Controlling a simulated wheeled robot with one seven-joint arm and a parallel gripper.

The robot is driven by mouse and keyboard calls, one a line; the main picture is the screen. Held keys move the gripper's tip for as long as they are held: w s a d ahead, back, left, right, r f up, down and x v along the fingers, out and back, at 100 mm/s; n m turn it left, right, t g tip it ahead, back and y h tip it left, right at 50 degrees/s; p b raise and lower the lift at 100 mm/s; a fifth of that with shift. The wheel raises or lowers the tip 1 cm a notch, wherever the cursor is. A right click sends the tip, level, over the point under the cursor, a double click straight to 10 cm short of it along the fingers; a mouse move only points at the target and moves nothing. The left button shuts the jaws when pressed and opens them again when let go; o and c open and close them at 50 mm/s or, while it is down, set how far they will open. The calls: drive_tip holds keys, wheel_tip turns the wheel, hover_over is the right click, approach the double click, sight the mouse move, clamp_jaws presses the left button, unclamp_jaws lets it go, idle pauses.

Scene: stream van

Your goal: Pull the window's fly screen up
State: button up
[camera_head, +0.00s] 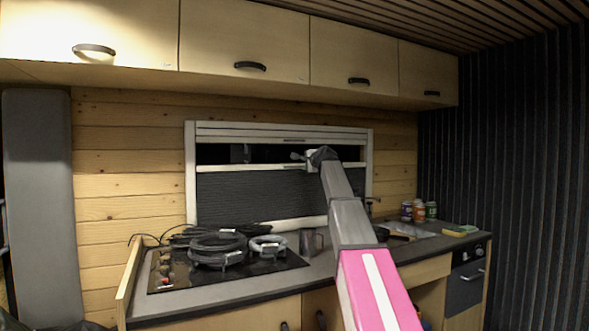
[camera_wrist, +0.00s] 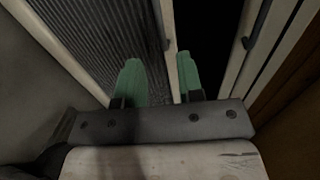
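The window (camera_head: 190,150) has a pale frame in the back wall. Its dark pleated fly screen (camera_head: 250,195) covers the lower part, topped by a pale bar (camera_head: 235,168). A black opening shows above that bar. My gripper (camera_head: 302,157) is at the bar, right of the window's middle. In the wrist view, the two green fingers of my gripper (camera_wrist: 160,78) lie either side of the pale bar (camera_wrist: 168,45). A gap shows between the left finger and the bar, so the gripper looks open. The pleated screen (camera_wrist: 105,40) is left of the bar there.
Overhead cupboards (camera_head: 240,35) jut out above the window.

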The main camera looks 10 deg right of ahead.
drive_tip(key=x, duration=1)
drive_tip(key=shift+w+a, duration=0.1)
drive_tip(key=shift+w, duration=0.25)
clamp_jaws()
